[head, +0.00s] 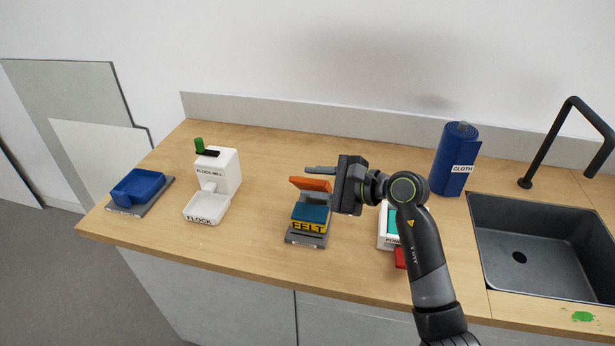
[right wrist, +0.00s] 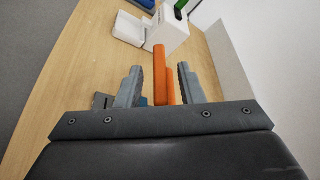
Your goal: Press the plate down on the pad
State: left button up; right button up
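The felt press (head: 306,239) stands on the counter, with a grey base, a yellow FELT label and a blue pad (head: 311,213) on top. An orange plate or handle (head: 311,184) sits above the pad, apart from it and slightly tilted. My right gripper (head: 322,183) reaches in from the right at the orange part's height. In the right wrist view the orange part (right wrist: 161,75) stands between the two open fingers (right wrist: 158,88), with a gap at the left finger and a very narrow one at the right. The press's rear is partly hidden by my gripper. My left gripper is out of view.
Left of the press stand a white flock dispenser (head: 219,170) with a tray (head: 206,207) and a blue dish (head: 138,187). My right arm partly covers a white-and-teal box (head: 391,222) with a red part. A blue cloth roll (head: 453,157) and sink (head: 540,245) lie right.

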jog(key=shift+x, duration=1)
grip_shut()
